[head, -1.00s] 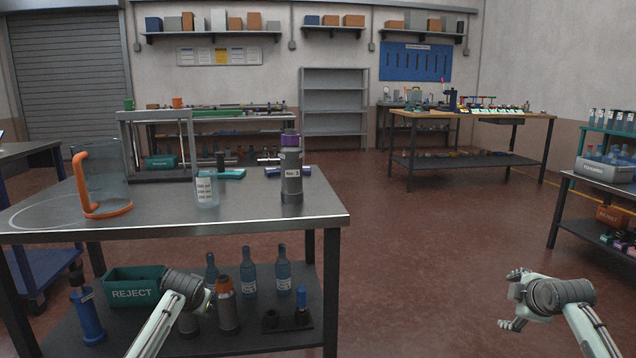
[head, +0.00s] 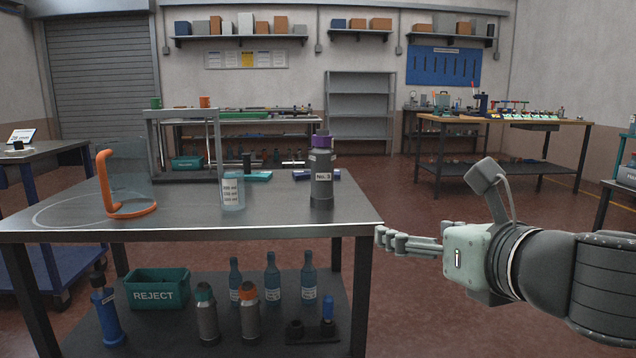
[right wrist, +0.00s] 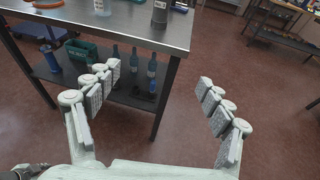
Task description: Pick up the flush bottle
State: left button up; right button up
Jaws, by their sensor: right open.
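No label I can read says "flush", so I cannot tell which bottle it is. A grey bottle with a purple cap, marked No. 3 (head: 321,175), stands upright on the steel table (head: 270,228) near its right end; its lower part shows in the right wrist view (right wrist: 161,13). On the lower shelf stand blue bottles (head: 272,280), a grey bottle with a green cap (head: 206,318) and one with an orange cap (head: 249,316). My right gripper (head: 392,241) is open and empty, right of the table edge, apart from every bottle. My left gripper is out of view.
A clear beaker (head: 232,194) and an orange-handled clear jug (head: 130,210) stand on the table, with a grey frame (head: 151,150) behind. A teal REJECT bin (head: 155,290) is on the lower shelf. The floor (head: 440,290) right of the table is clear.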

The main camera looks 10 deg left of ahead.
aim_at(322, 196)
jog(key=i+j, duration=0.95)
jog(key=i, duration=0.2)
